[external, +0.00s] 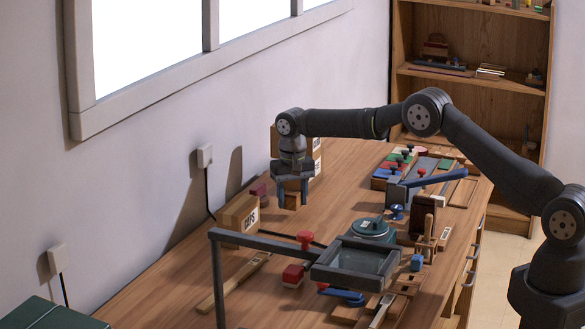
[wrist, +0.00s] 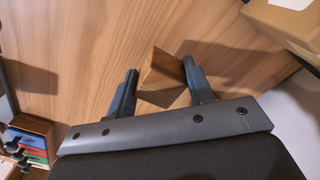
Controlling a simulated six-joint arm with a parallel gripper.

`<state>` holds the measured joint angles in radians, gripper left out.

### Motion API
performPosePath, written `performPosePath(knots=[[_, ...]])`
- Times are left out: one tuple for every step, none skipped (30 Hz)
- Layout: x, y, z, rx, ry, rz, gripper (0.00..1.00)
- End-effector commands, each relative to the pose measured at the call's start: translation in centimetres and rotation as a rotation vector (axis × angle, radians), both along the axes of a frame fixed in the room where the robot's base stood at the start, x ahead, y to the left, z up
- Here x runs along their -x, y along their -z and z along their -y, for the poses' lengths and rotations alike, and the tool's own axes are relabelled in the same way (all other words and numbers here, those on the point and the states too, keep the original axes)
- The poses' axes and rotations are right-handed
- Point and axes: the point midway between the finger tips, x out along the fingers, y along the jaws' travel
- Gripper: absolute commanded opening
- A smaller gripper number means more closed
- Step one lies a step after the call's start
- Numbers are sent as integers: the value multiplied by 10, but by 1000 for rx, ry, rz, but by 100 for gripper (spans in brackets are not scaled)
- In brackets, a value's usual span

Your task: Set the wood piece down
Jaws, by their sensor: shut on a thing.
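The wood piece (wrist: 162,77) is a small brown block between the two fingers of my gripper (wrist: 158,90) in the wrist view. My gripper is shut on it. In the external view my gripper (external: 292,190) points down over the far left part of the bench, with the wood piece (external: 292,201) between its fingertips. The block is close to the bench top (external: 330,205); I cannot tell whether it touches. Part of the block is hidden by the fingers.
Cardboard boxes stand near the wall, one (external: 240,217) left of my gripper and one (external: 317,160) behind it. A grey frame with a tray (external: 352,266) stands in front. Tools crowd the right side; bare wood lies around the gripper.

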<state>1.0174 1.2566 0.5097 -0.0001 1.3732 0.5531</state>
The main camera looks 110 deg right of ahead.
Motion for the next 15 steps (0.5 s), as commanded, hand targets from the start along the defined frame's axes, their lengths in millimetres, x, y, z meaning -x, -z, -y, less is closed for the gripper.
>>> performPosePath(knots=[[1,9,-1,-4,0,-2,26],[1,14,-1,-4,0,-2,26],[1,20,-1,-3,0,-2,26],[1,24,-1,-3,0,-2,26],[1,27,-1,-3,0,-2,26],[1,30,-1,-3,0,-2,26],[1,30,-1,-2,0,-1,26],[1,30,0,-2,0,-1,26],[1,29,0,-1,0,-1,26],[1,29,0,-1,0,-1,26],[1,29,0,-1,0,-1,26],[1,29,0,-1,0,-1,26],[1,30,0,-1,0,-1,26],[1,30,0,-2,0,-1,26],[1,31,0,-2,0,-1,26]])
